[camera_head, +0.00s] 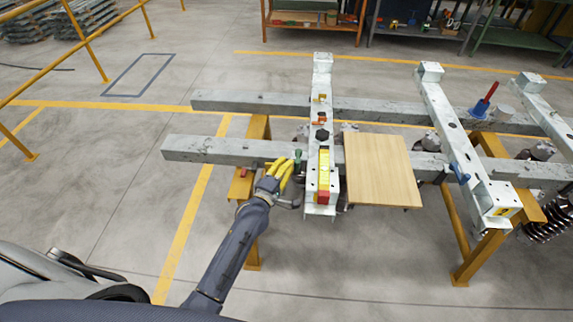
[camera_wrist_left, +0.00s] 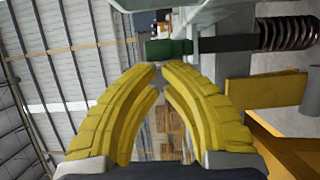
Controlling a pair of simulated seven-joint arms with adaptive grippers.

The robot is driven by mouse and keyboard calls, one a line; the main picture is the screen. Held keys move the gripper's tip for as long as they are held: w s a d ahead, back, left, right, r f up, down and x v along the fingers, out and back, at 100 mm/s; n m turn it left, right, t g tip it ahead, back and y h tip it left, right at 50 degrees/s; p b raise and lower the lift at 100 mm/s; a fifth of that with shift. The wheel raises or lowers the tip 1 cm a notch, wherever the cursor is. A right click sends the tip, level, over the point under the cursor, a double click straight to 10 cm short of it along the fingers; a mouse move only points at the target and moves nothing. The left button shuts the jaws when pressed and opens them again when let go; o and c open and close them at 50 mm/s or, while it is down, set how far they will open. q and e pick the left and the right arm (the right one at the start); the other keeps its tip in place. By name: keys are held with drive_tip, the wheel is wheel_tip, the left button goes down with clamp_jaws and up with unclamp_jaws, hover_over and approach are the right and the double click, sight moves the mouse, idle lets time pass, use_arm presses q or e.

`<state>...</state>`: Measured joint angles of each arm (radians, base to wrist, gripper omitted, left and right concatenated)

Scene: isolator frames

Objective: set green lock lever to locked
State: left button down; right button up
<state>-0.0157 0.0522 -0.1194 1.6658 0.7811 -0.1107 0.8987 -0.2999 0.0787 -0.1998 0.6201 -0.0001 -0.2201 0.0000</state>
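The green lock lever (camera_head: 298,156) sits on the near part of the pale grey metal crossbeam, left of a yellow and red block. In the left wrist view its dark green end (camera_wrist_left: 168,48) lies across the picture just beyond my fingertips. My left gripper (camera_head: 284,168) is beside the lever on its left, with yellow fingers pointing at it. In the wrist view the fingertips (camera_wrist_left: 161,70) are close together with a narrow gap and nothing held between them. Contact with the lever cannot be told. My right gripper is not in view.
A wooden board (camera_head: 378,170) lies right of the crossbeam (camera_head: 322,92). A black knob (camera_head: 322,134) and the yellow block (camera_head: 323,172) are close to the lever. Long grey beams (camera_head: 215,148) rest on yellow trestles (camera_head: 257,130).

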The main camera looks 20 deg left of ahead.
use_arm(q)
drive_tip(key=s+a, duration=0.5)
drive_tip(key=s, duration=0.6)
drive_tip(key=s+a+f+m+g+y, duration=0.1)
drive_tip(key=s+f+m+g, duration=0.3)
drive_tip(key=f, duration=0.8)
drive_tip(key=s+f+m+g, duration=0.1)
drive_tip(key=s+f+m, duration=0.4)
drive_tip(key=f, duration=0.7)
drive_tip(key=s+a+f+m+g+y, duration=0.1)
drive_tip(key=s+f+m+g, duration=0.3)
drive_tip(key=f, duration=0.8)
drive_tip(key=s+f+m+g, duration=0.2)
drive_tip(key=s+f, duration=0.4)
drive_tip(key=s, duration=0.5)
drive_tip(key=s+a+f+m+g+y, duration=0.1)
drive_tip(key=s+f, duration=0.5)
drive_tip(key=s, duration=0.6)
drive_tip(key=s+f+m+g, duration=0.3)
drive_tip(key=s+f, duration=0.3)
drive_tip(key=s, duration=0.6)
drive_tip(key=shift+s+a+f+g, duration=0.15)
drive_tip(key=shift+f+g, duration=0.1)
drive_tip(key=shift+g, duration=0.35)
